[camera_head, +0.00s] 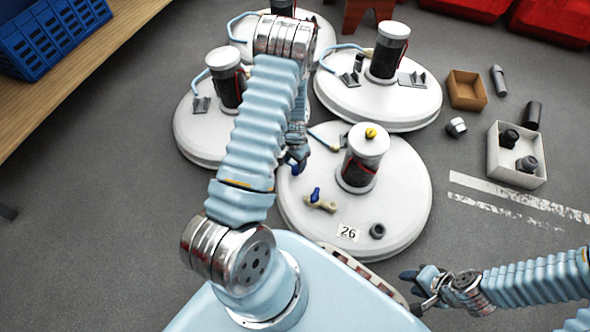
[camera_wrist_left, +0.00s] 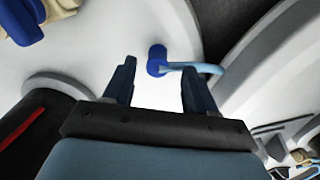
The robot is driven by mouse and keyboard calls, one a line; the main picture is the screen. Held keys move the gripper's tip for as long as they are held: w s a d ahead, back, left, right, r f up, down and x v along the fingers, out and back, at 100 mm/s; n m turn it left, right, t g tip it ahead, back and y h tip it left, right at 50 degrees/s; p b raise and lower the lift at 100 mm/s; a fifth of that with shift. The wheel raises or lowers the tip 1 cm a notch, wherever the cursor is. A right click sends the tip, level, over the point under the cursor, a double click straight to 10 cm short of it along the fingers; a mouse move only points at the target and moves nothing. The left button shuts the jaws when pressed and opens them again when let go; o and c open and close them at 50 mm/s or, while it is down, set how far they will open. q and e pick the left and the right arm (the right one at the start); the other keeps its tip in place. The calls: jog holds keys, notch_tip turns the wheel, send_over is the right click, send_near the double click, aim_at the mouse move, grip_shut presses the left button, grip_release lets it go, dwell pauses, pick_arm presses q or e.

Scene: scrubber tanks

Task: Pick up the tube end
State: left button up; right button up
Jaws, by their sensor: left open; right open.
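The tube end (camera_wrist_left: 157,60) is a dark blue cap on a light blue tube (camera_wrist_left: 200,68), seen in the left wrist view over the near white tank (camera_head: 395,205). My left gripper (camera_wrist_left: 158,76) is open, and the cap appears between its two fingertips; I see no contact. In the head view my left gripper (camera_head: 297,160) is low over the near tank's left side, partly behind my arm. I cannot make out the tube end there. My right gripper (camera_head: 417,290) is open and empty, right of my base.
The near tank carries a dark column with a white top (camera_head: 368,140), a blue-handled valve (camera_head: 318,200) and a grey ring (camera_head: 377,231). Other tanks (camera_head: 380,100) stand behind. A white box (camera_head: 495,155) and a brown box (camera_head: 467,90) are at right.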

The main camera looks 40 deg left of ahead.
aim_at(295, 166)
pick_arm(q)
notch_tip(295, 166, down, 4)
jog(key=shift+d+f+b, duration=0.1)
jog(key=shift+d+b, duration=0.05)
jog(key=shift+b, duration=0.3)
grip_shut()
jog(key=shift+r, duration=0.2)
jog(key=r, duration=0.1)
jog(key=r+p, duration=0.1)
jog(key=r, duration=0.2)
jog(key=shift+d+p, duration=0.25)
jog(key=shift+p, duration=0.05)
jog(key=s+d+r+p, duration=0.1)
jog(key=s+d+r, duration=0.1)
jog(key=d+r, duration=0.1)
jog(key=s+d+r+p, duration=0.1)
jog(key=s+d+r, duration=0.1)
jog(key=d, duration=0.2)
jog(key=s+d+r+p, duration=0.1)
jog(key=d+r, duration=0.2)
jog(key=d, duration=0.1)
jog(key=shift+s+r, duration=0.3)
jog(key=shift+s, duration=0.1)
jog(key=shift+s+d+r, duration=0.15)
jog(key=shift+s+d, duration=0.1)
jog(key=shift+d, duration=0.25)
